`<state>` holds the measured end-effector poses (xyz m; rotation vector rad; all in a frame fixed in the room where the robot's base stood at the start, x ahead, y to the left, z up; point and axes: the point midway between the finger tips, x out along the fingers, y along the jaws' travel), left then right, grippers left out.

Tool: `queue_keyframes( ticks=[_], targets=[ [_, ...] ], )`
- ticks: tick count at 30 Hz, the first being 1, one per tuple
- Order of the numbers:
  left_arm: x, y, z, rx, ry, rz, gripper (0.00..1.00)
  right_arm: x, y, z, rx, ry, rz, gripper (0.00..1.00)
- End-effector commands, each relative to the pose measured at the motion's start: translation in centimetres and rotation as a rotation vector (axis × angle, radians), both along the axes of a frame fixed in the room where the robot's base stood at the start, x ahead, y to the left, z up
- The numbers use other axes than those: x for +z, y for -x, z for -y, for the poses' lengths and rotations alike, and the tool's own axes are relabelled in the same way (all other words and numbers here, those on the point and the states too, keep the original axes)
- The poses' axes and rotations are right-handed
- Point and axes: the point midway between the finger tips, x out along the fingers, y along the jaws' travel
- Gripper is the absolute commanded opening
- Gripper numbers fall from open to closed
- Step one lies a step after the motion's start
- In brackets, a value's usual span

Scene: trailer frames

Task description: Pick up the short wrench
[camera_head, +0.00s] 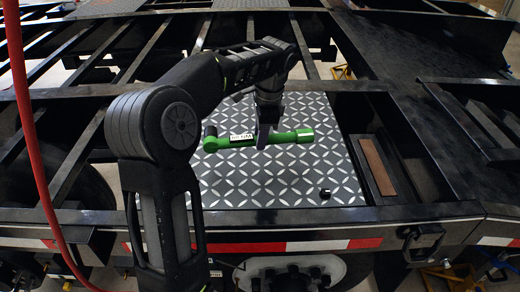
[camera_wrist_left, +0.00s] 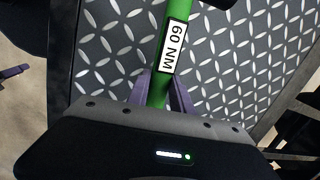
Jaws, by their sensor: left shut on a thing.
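Whether the wrench touches the plate is hard to tell. My right gripper is not in view.
Black trailer beams surround the plate. A brown strip (camera_head: 377,165) lies in a recess at right. A red hose (camera_head: 22,100) hangs at far left. The red-and-white front rail (camera_head: 310,245) edges the trailer.

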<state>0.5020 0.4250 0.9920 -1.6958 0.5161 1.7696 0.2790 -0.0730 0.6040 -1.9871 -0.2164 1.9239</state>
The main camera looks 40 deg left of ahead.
Motion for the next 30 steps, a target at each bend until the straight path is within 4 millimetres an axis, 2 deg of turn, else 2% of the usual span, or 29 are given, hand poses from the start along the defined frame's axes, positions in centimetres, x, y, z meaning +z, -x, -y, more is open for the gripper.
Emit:
queue_keyframes(
  ticks=[3, 7, 30],
  targets=[
    [1.9, -0.1, 0.0, 0.000, -0.002, 0.004, 0.00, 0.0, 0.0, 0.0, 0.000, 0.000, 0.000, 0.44],
    [2.7, 0.0, 0.0, 0.001, 0.000, 0.003, 0.00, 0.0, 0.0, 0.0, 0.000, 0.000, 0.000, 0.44],
    [2.7, 0.0, 0.0, 0.000, 0.000, 0.001, 0.00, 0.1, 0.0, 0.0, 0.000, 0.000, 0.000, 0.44]
  ],
)
